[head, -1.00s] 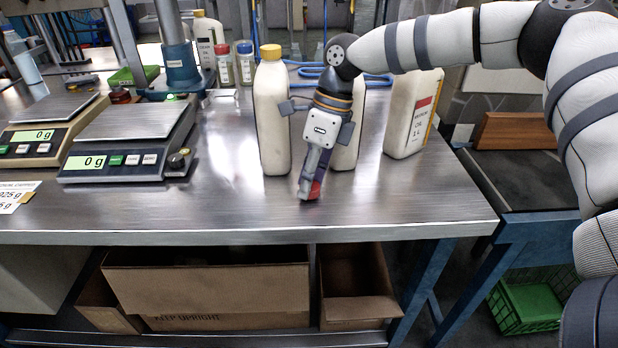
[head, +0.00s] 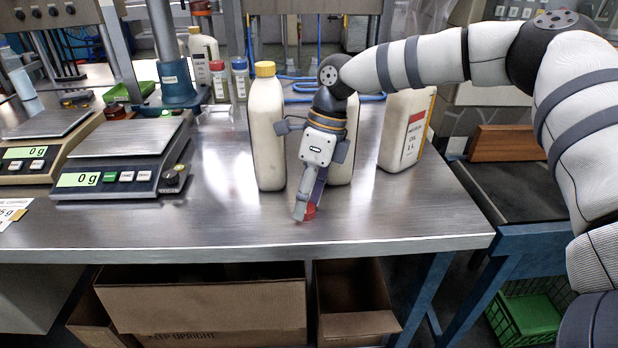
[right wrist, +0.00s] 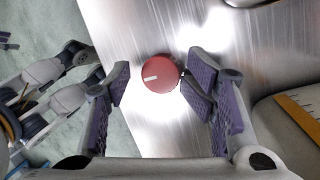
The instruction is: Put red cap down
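The red cap (right wrist: 160,74) with a white mark lies on the steel table in the right wrist view. In the head view the cap (head: 310,211) shows near the table's front edge, partly behind a finger. My right gripper (head: 303,211) points down over it. In the right wrist view the right gripper's fingers (right wrist: 158,82) are apart on either side of the cap. A gap shows on the left; the right pad looks close to or touching it.
A yellow-capped bottle (head: 266,130) stands left of my right gripper. Another bottle (head: 343,165) is partly hidden behind it, and a labelled oil bottle (head: 405,130) stands to the right. Two scales (head: 120,165) are at the left. The table front (head: 230,225) is clear.

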